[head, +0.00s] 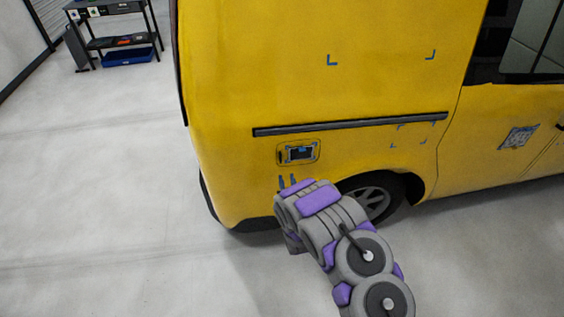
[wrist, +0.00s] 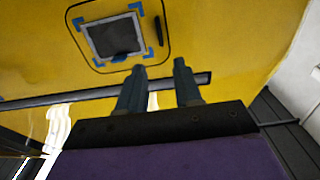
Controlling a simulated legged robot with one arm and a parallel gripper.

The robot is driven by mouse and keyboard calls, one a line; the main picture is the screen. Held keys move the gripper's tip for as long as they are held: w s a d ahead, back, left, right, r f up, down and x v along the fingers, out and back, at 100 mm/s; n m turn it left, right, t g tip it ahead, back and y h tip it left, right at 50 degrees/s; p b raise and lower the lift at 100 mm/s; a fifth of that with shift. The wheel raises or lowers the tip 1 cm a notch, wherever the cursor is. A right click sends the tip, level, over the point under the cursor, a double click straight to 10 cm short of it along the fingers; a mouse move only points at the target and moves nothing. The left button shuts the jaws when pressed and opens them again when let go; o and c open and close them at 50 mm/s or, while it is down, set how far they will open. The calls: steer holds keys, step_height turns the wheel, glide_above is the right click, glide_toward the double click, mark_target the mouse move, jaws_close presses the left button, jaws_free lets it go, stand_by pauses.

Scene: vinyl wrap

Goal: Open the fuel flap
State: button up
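The fuel flap (head: 313,147) is a rounded outlined panel on the side of a yellow van, below a dark rail. A grey-framed dark rectangle with blue corner marks sits on it. The flap also shows at the top of the wrist view (wrist: 95,58), beside a narrow dark slot, and it looks closed. My gripper (head: 287,179) is just below the flap in the head view. In the wrist view my gripper (wrist: 159,66) has two separate fingers with an empty gap between them. The fingertips appear apart from the flap; the exact distance to the panel cannot be told.
The dark rail (head: 350,124) runs along the van (head: 390,70) above the flap. A wheel (head: 372,198) is behind my arm. A shelf (head: 118,42) with a blue bin (head: 128,58) stands at the back left. The grey floor at left is clear.

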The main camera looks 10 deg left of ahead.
steer(key=b+x, duration=0.2)
steer(key=x, duration=0.9)
steer(key=shift+w+a+f, duration=0.1)
steer(key=shift+a, duration=0.05)
steer(key=shift+c, duration=0.5)
jaws_close()
stand_by(0.8)
